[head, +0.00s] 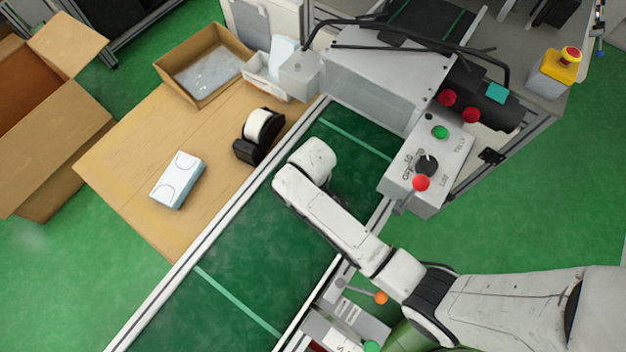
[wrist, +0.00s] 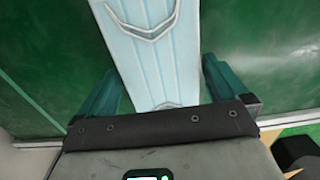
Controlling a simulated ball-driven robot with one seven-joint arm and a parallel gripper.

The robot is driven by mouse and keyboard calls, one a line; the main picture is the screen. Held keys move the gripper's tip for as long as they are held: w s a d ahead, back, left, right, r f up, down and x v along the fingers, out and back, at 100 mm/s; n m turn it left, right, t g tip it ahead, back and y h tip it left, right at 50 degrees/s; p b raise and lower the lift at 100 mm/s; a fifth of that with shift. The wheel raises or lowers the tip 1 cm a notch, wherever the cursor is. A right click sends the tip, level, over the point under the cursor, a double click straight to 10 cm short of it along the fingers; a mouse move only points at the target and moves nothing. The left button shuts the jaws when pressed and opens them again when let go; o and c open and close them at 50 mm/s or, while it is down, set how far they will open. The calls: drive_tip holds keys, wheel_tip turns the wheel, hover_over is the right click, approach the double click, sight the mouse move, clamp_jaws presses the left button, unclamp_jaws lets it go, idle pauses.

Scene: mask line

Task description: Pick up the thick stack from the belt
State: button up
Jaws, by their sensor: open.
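A light blue stack of masks (wrist: 152,62) with white ear loops lies on the green belt (wrist: 255,60) in the wrist view. My gripper (wrist: 161,70) is open, with one teal finger on each side of the stack. A narrow gap of belt shows beside the left finger; the right finger is very close to the stack, and I cannot tell if it touches. The stack's far end runs out of the picture, so its thickness is hard to judge. In the head view my arm hides the gripper and this stack over the belt (head: 240,245).
A wooden table (head: 125,165) left of the belt holds a white and blue pack (head: 178,180), a black tape dispenser (head: 260,135) and an open cardboard box (head: 205,70). A grey control box (head: 428,165) with buttons stands right of the belt, close to my arm.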

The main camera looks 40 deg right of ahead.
drive_tip(key=shift+f, duration=0.65)
drive_tip(key=shift+c, duration=0.5)
drive_tip(key=c, duration=0.6)
drive_tip(key=shift+r, duration=0.1)
